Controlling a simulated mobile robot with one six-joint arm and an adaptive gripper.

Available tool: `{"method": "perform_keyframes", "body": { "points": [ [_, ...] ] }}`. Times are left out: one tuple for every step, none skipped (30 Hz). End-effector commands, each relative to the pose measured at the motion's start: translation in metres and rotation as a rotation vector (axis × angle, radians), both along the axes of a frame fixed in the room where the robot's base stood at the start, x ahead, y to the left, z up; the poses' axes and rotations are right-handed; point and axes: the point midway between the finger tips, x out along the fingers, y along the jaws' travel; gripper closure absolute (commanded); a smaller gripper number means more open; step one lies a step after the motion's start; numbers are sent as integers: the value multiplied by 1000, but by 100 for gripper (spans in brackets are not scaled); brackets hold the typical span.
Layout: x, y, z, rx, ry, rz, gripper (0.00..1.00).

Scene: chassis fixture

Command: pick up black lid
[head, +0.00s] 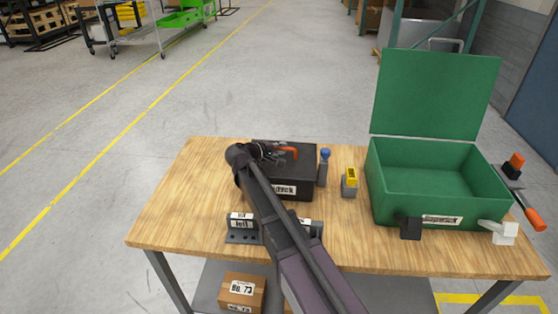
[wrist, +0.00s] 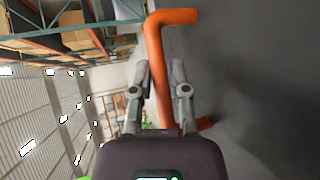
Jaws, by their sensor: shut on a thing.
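The black lid (head: 303,166) is on top of a black box (head: 300,190) on the wooden table, and it carries an orange handle (head: 289,151). In the head view my gripper (head: 276,154) is at this handle, on the lid's upper left part. In the wrist view the orange handle (wrist: 160,60) runs between the two fingers of my gripper (wrist: 160,82), which is shut on it. The dark surface of the lid (wrist: 255,90) fills the right side. My arm hides part of the box's front. I cannot tell whether a gap exists between lid and box.
An open green box (head: 420,205) with its lid raised stands on the right of the table (head: 180,215). A blue-topped grey item (head: 323,168) and a yellow-topped item (head: 349,182) stand between the boxes. A labelled grey bracket (head: 242,230) is in front. The table's left side is clear.

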Motion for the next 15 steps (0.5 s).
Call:
{"method": "perform_keyframes", "body": {
  "points": [
    [0,0,0,2,-1,-1,100],
    [0,0,0,2,-1,-1,100],
    [0,0,0,2,-1,-1,100],
    [0,0,0,3,0,-1,100],
    [0,0,0,3,0,-1,100],
    [0,0,0,3,0,-1,100],
    [0,0,0,3,0,-1,100],
    [0,0,0,3,0,-1,100],
    [0,0,1,3,0,-1,100],
    [0,0,1,3,0,-1,100],
    [0,0,2,3,0,-1,100],
    [0,0,3,4,0,-1,100],
    [0,0,5,4,0,-1,100],
    [0,0,6,4,0,-1,100],
    [0,0,8,3,0,-1,100]
  ]
}}
